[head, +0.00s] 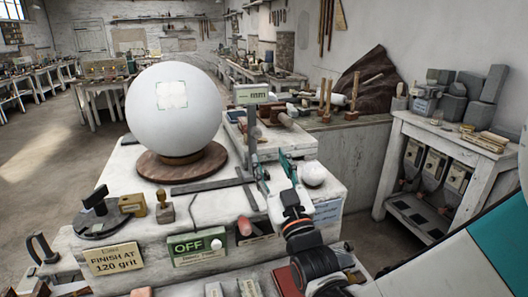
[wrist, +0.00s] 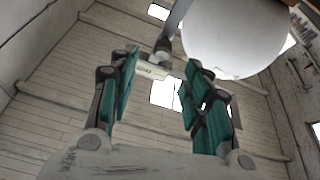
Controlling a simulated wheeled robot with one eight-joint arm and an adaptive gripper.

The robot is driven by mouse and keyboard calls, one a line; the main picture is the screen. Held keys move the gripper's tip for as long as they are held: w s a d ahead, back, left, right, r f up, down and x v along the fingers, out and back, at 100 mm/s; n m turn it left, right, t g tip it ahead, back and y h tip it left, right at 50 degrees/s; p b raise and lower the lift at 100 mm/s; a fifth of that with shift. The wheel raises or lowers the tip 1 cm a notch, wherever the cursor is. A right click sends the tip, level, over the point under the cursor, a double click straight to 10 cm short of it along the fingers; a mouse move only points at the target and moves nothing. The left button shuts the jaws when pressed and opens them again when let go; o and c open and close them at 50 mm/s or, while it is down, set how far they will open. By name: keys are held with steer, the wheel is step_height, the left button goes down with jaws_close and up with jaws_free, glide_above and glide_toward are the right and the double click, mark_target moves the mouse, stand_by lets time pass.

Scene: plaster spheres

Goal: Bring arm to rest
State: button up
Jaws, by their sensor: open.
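My gripper (head: 274,168) is open and empty, pointing up above the right part of the white workbench (head: 320,195). Its teal fingers stand apart in the wrist view (wrist: 160,80), with no object between them. My arm reaches up from the bottom right of the head view. A large white plaster sphere (head: 173,115) sits on a round wooden base (head: 185,160) to the left of my gripper. The sphere also shows at the upper right in the wrist view (wrist: 235,35). A small white ball (head: 314,174) lies just right of my gripper.
A side table (head: 455,140) stands right. Open floor (head: 35,165) lies left.

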steer(key=shift+s+d+f, duration=0.15)
steer(key=shift+s+f, duration=0.05)
steer(key=shift+s, duration=0.2)
steer(key=shift+w+d, duration=0.1)
steer(key=s+d+f+m+g+h, duration=0.3)
steer(key=d+f+g+h, duration=0.3)
steer(key=d, duration=0.3)
steer(key=s+d+f+m+g, duration=0.1)
steer(key=s+d+f+g, duration=0.2)
steer(key=s, duration=0.6)
steer(key=s+d+f+m+g, duration=0.1)
steer(key=s+d+f+g, duration=0.3)
steer(key=s, duration=0.5)
steer(key=shift+f+g+h, duration=0.15)
steer(key=shift+g+h, duration=0.15)
steer(key=shift+g, duration=0.4)
